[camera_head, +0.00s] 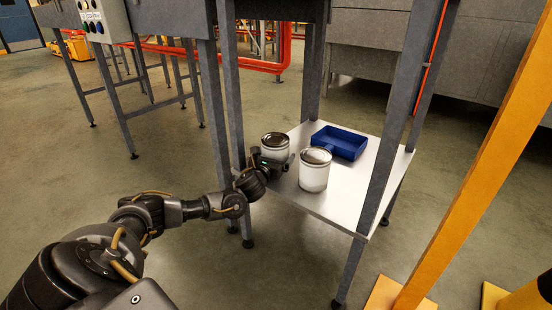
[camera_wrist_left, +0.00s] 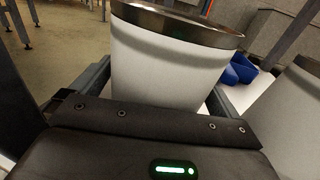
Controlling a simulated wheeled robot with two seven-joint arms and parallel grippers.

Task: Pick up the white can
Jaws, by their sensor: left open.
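A white can (camera_head: 275,148) with a dark metallic rim stands upright on the left part of the small table. It fills the middle of the left wrist view (camera_wrist_left: 165,65). My left gripper (camera_head: 273,161) is at this can, low on its near side. Its fingers are open, one on each side of the can; whether they touch it I cannot tell. A second, similar white can (camera_head: 314,171) stands upright to the right, nearer the table's front edge. It is partly cut off at the right of the left wrist view (camera_wrist_left: 285,125). My right gripper is not in view.
The cans stand on a light tabletop (camera_head: 349,196) between grey metal legs (camera_head: 386,150). A blue open bin (camera_head: 340,142) sits behind the second can. A yellow post (camera_head: 470,180) stands to the right. The right part of the tabletop is clear.

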